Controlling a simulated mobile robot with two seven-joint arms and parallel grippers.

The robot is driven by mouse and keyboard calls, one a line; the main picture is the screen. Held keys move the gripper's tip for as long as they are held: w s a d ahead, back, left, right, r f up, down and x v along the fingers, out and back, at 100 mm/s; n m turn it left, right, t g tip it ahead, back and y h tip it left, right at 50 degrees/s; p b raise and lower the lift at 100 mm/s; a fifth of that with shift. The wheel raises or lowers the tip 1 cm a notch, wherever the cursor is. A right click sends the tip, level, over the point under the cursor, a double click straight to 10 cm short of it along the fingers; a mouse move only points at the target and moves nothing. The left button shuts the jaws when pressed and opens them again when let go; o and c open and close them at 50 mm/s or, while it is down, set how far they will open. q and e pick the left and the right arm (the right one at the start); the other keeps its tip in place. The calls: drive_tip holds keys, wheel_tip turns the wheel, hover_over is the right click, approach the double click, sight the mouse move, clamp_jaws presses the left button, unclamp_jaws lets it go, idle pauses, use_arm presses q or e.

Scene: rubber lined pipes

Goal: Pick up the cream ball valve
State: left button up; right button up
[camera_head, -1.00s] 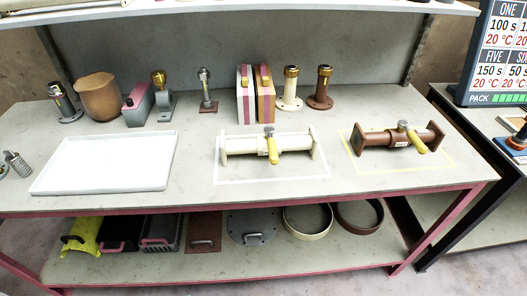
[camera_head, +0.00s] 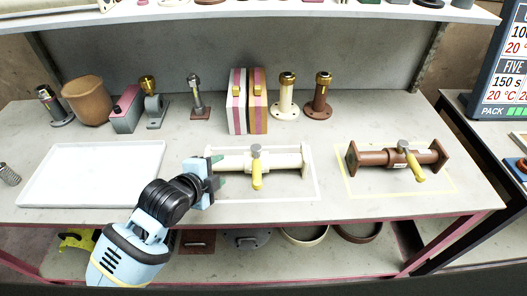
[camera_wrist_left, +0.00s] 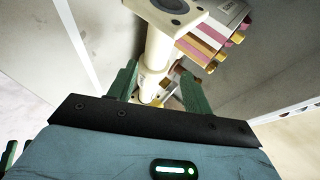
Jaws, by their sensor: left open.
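The cream ball valve (camera_head: 282,161) lies across the white-outlined area of the bench, with a grey knob on top and a yellow lever pointing to the front. My left gripper (camera_head: 216,172) is open at its left end and hides part of that end. In the left wrist view, the cream valve (camera_wrist_left: 161,48) runs between the green fingers of my open gripper (camera_wrist_left: 158,80). Whether a finger touches it I cannot tell. My right gripper is not in view.
A brown valve (camera_head: 378,158) lies in a yellow outline to the right. An empty white tray (camera_head: 60,190) is at the left. Upright flanged pieces, a brown pot (camera_head: 88,101) and striped blocks (camera_head: 237,104) stand along the back. The bench between the outlines is clear.

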sight(230, 165)
use_arm(q)
drive_tip(key=shift+s, duration=0.1)
drive_tip(key=shift+x, duration=3.75)
drive_tip(key=shift+a+f, duration=0.15)
clamp_jaws()
